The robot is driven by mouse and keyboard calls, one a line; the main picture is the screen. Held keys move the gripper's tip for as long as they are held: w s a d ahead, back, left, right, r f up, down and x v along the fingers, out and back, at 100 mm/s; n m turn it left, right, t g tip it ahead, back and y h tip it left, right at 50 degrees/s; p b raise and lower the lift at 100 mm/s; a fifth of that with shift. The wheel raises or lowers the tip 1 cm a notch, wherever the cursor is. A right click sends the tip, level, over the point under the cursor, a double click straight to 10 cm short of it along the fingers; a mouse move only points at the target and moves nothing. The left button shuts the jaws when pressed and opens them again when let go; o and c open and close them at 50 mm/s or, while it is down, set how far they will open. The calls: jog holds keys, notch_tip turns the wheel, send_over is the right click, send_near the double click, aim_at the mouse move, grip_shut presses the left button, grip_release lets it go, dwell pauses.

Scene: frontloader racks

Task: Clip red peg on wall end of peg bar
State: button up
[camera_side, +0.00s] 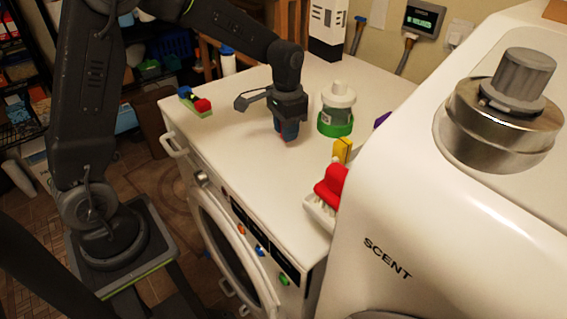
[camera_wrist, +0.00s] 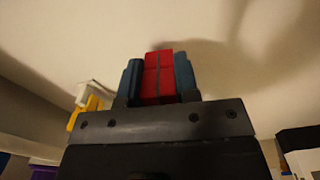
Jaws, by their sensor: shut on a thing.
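My gripper (camera_side: 286,136) is above the white washer top, fingers pointing down. In the wrist view, its blue-grey fingers (camera_wrist: 160,80) are shut on a red peg (camera_wrist: 158,72). A small low piece with blue, green and red parts (camera_side: 195,101) sits at the far left edge of the top. I cannot tell whether it is the peg bar. A yellow piece (camera_side: 342,150) stands at the right; yellow also shows in the wrist view (camera_wrist: 84,112).
A green-based jar with a white lid (camera_side: 338,108) stands right of my gripper. A red piece on a white ridged holder (camera_side: 322,208) lies by the white SCENT machine (camera_side: 440,210). A white box (camera_side: 328,28) stands at the back. The washer top's front middle is clear.

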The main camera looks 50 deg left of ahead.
jog(key=shift+s+a+f+n, duration=0.25)
jog(key=shift+s+a+n, duration=0.25)
jog(key=shift+s+n, duration=0.35)
jog(key=w+d+r+m, duration=0.1)
jog(key=w+m, duration=0.1)
jog(key=w+d+r+m, duration=0.1)
jog(key=w+d+m, duration=0.1)
jog(key=w, duration=0.1)
jog(key=w+d+r+m, duration=0.1)
jog(key=w+m, duration=0.1)
jog(key=m, duration=0.1)
jog(key=shift+w+d+r, duration=0.2)
jog(key=shift+d+r, duration=0.2)
jog(key=w+d+r+m, duration=0.5)
jog(key=w+d+m, duration=0.1)
jog(key=d+m, duration=0.3)
jog(key=shift+r+m, duration=0.2)
jog(key=shift+m, duration=0.65)
jog(key=shift+f, duration=2.9)
jog(key=shift+f, duration=1.1)
jog(key=o, duration=1)
jog(key=shift+s+f, duration=0.15)
jog(key=shift+f, duration=0.05)
jog(key=shift+c, duration=0.2)
